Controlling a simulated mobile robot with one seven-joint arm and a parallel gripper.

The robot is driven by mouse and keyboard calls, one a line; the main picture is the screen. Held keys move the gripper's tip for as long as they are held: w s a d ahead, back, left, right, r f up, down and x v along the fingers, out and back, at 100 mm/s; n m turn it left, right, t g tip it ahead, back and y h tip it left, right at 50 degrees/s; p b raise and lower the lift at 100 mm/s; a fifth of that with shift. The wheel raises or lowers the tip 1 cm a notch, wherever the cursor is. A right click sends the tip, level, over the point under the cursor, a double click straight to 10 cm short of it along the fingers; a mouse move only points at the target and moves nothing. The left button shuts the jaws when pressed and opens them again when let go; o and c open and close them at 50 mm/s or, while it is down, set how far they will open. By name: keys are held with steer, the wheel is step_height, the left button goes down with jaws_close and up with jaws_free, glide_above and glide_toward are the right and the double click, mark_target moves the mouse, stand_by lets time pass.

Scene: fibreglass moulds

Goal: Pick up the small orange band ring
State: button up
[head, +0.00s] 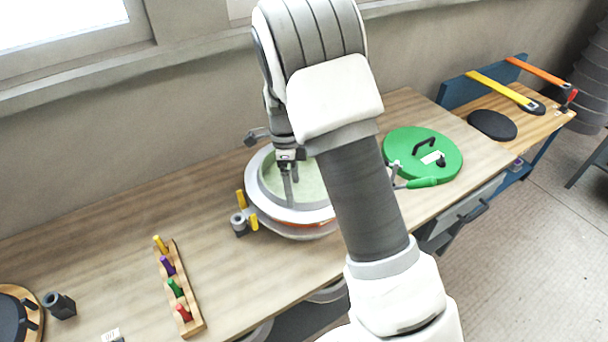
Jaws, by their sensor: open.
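A thin orange band (312,224) shows along the front side of the round grey-white mould (262,196). Most of it is hidden behind the rim and my arm, so I cannot tell whether it is the small orange band ring. My gripper (290,178) points down over the mould's pale green inside, with its fingers open. No object shows between the fingers. My arm covers the right part of the mould. I cannot tell how high the fingertips are above the green surface.
Yellow clamps (241,199) stand at the mould's left edge. A green round lid (400,144) with a black handle lies to the right. A wooden rack (188,300) with coloured pegs is at front left.

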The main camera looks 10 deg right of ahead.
mark_target(299, 212)
steer(key=shift+s+d+f+p, duration=0.15)
steer(key=shift+s+f+p, duration=0.05)
steer(key=shift+f, duration=1.05)
steer(key=shift+s+d+f+p, duration=0.2)
steer(key=shift+f, duration=1.1)
steer(key=shift+s+d+f+p, duration=0.15)
steer(key=shift+s+f+p, duration=0.05)
steer(key=shift+f, duration=1.05)
jaws_close()
steer(key=shift+w+r, duration=0.1)
